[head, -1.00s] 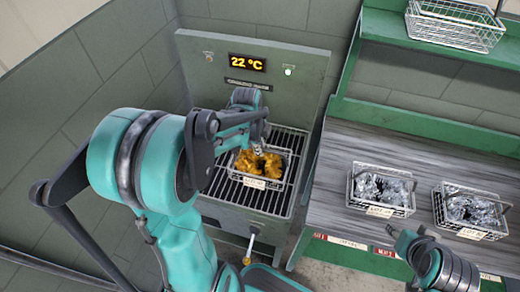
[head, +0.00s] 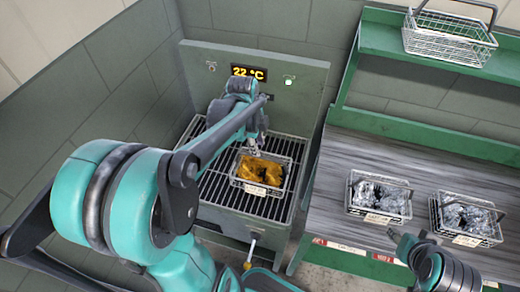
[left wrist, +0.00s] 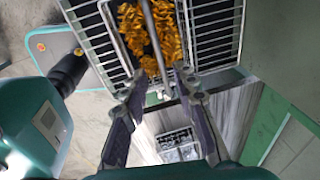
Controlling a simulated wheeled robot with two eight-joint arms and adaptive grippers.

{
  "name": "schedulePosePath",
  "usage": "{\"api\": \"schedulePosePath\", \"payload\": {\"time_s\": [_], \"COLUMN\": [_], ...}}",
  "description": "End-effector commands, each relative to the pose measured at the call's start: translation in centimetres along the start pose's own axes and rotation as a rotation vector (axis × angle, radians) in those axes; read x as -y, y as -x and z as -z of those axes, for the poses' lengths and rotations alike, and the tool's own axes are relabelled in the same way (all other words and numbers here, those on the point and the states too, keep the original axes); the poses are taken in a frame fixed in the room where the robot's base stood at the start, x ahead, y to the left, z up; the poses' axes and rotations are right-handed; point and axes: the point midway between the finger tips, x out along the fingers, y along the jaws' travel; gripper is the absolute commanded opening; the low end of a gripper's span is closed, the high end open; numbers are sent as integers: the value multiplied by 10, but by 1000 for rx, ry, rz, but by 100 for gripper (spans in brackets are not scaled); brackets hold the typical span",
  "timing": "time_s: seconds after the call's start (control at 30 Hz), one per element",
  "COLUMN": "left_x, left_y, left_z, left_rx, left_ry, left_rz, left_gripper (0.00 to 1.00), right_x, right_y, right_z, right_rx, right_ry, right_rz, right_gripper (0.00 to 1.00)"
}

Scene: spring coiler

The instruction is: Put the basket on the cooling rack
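The wire basket (head: 277,191) holds golden springs and a pale tag is on its front. It sits on the dark-barred cooling rack (head: 222,181), in the right part of its grate. My left gripper (head: 257,146) is at the basket's back edge. In the left wrist view the left gripper (left wrist: 160,78) has its fingers spread, with a metal bar (left wrist: 157,42), apparently the basket's handle, running between them without clear contact. The golden springs (left wrist: 135,30) show on both sides of that bar. My right gripper (head: 402,243) is at the lower right, its opening unclear.
The rack's back panel carries a display (head: 249,71) and a green light (head: 289,81). Two baskets of silvery contents, one left (head: 379,216) and one right (head: 467,239), stand on the grey bench (head: 340,150). An empty basket (head: 447,44) stands on the green shelf (head: 390,75).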

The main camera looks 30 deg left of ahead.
Motion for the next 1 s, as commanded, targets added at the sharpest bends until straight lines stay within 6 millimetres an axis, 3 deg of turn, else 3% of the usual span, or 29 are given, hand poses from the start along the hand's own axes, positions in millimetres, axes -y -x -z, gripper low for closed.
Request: {"api": "schedulePosePath", "payload": {"time_s": [0.1, 0.37, 0.47, 0.7, 0.83, 1.0], "left_x": [0, -7, -22, -74, -96, -109], "left_y": [23, 44, 52, 67, 66, 64], "left_z": [0, 8, 25, 70, 84, 93], "left_rx": [0, 5, 8, -108, -222, -324], "left_ry": [0, 66, 227, 819, 1083, 1274], "left_rz": [0, 23, 80, 279, 340, 365], "left_gripper": [28, 28, 28, 28, 28, 28], "right_x": [0, 0, 0, 0, 0, 0], "right_y": [8, 11, 10, 10, 10, 10], "right_z": [5, 8, 7, 7, 7, 7], "right_rx": [0, 0, 0, 0, 0, 0], "right_ry": [0, 0, 0, 0, 0, 0], "right_rz": [0, 0, 0, 0, 0, 0], "right_gripper": [40, 40, 40, 40, 40, 40]}}
